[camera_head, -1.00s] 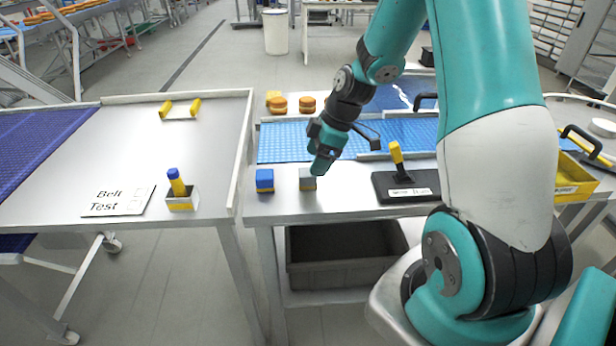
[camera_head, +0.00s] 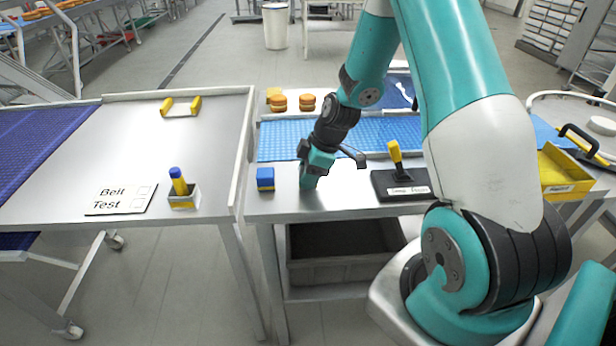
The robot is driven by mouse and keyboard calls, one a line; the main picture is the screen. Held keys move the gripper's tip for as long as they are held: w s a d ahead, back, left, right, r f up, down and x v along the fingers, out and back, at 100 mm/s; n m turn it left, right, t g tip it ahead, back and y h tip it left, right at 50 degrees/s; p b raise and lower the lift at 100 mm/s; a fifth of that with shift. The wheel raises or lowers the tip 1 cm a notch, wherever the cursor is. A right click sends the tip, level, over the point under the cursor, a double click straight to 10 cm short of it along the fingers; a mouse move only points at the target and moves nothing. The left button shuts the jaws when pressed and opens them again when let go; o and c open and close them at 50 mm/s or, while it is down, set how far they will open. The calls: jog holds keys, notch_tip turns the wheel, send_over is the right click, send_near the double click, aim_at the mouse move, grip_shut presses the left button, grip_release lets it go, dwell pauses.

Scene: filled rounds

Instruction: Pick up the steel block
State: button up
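My gripper (camera_head: 308,184) points down at the front left of the right-hand table (camera_head: 345,200), right where the grey steel block stood. The gripper's teal body and fingers cover that spot, and I cannot make out the block apart from them. Whether the fingers are open or shut on the block is too small to tell.
A blue block (camera_head: 265,179) stands close to the left of my gripper. A black base with a yellow handle (camera_head: 395,152) is to the right. Blue mats (camera_head: 285,141) and round orange-brown pieces (camera_head: 307,102) lie behind. A grey bin (camera_head: 345,273) sits below.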

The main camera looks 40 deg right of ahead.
jog(key=shift+c, duration=0.8)
jog(key=shift+r, duration=0.15)
